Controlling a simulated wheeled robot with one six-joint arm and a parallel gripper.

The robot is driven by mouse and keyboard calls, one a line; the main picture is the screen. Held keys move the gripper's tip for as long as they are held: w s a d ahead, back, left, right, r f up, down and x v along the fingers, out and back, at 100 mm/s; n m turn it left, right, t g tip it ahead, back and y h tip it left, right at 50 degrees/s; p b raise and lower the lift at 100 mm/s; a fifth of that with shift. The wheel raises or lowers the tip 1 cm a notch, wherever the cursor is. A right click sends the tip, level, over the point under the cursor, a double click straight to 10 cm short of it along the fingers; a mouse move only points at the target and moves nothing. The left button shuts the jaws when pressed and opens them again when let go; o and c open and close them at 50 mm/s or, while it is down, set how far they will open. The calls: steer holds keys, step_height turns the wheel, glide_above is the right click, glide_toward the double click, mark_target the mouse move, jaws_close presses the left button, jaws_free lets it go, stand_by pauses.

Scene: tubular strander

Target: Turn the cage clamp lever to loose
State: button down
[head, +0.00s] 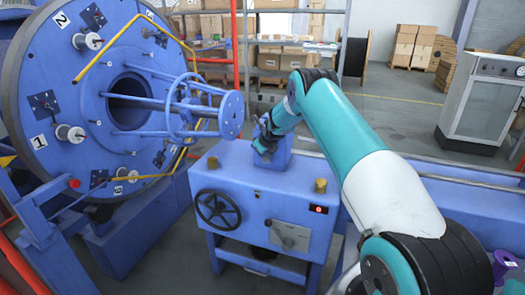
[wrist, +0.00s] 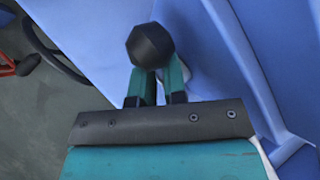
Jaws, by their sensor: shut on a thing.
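The cage clamp lever shows in the wrist view as a dark faceted knob (wrist: 150,45). My gripper (wrist: 156,78) is shut on it, with its two teal fingers at the knob's near side. The lever's shaft is hidden there. In the head view my gripper (head: 264,138) is at the blue clamp post (head: 275,158) on top of the blue machine cabinet (head: 240,180). The lever is too small and too covered by my gripper to make out its angle in the head view.
The big blue cage disc (head: 100,80) with bobbins and yellow bars stands at left, its spindle frame (head: 195,105) reaching close to my gripper. Two brass knobs, a black handwheel (head: 217,208) and a grey switch panel (head: 289,235) are on the cabinet. Shelves with boxes stand behind.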

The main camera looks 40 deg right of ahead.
stand_by(0.4)
steer(key=c, duration=1.4)
jaws_free()
steer(key=shift+c, duration=0.2)
steer(key=b+v, duration=0.3)
steer(key=v, duration=1.4)
steer(key=shift+s+a+r, duration=0.1)
steer(key=shift+s+r, duration=0.05)
